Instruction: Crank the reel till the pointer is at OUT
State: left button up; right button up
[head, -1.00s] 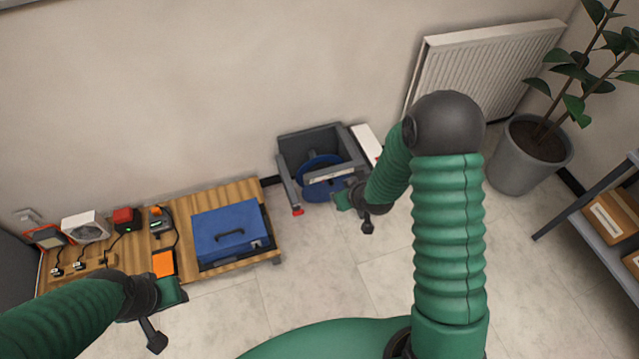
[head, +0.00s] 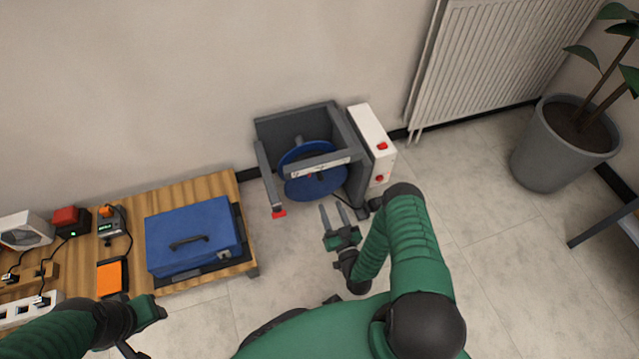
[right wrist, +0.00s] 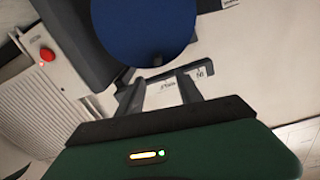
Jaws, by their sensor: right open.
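The reel is a blue disc (head: 309,188) in a grey frame (head: 292,117) on the floor against the wall. A pale label strip (head: 320,168) with small markings crosses its front; I cannot read the pointer's position. A grey bar with a red end (head: 278,213) is at the frame's left. My right gripper (head: 333,207) is open and empty, just in front of the reel, apart from it in the head view. In the right wrist view its fingers (right wrist: 160,92) point toward the blue disc (right wrist: 145,25), with the strip (right wrist: 160,93) behind them. My left gripper (head: 152,308) is at lower left; its fingers are unclear.
A white box with red buttons (head: 372,145) stands right of the reel. A low wooden bench (head: 190,190) at left bears a blue case (head: 193,237) and several devices. A radiator (head: 490,60) and potted plant (head: 565,145) are at right. Floor in front is clear.

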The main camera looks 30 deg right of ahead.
jog(key=b+x, duration=0.4)
jog(key=x, duration=0.8)
jog(key=shift+d, duration=0.25)
jog(key=shift+s+f, duration=0.1)
jog(key=shift+f, duration=0.1)
jog(key=shift+c, duration=0.2)
jog(key=shift+d, duration=0.1)
jog(key=shift+c, duration=1.1)
grip_shut()
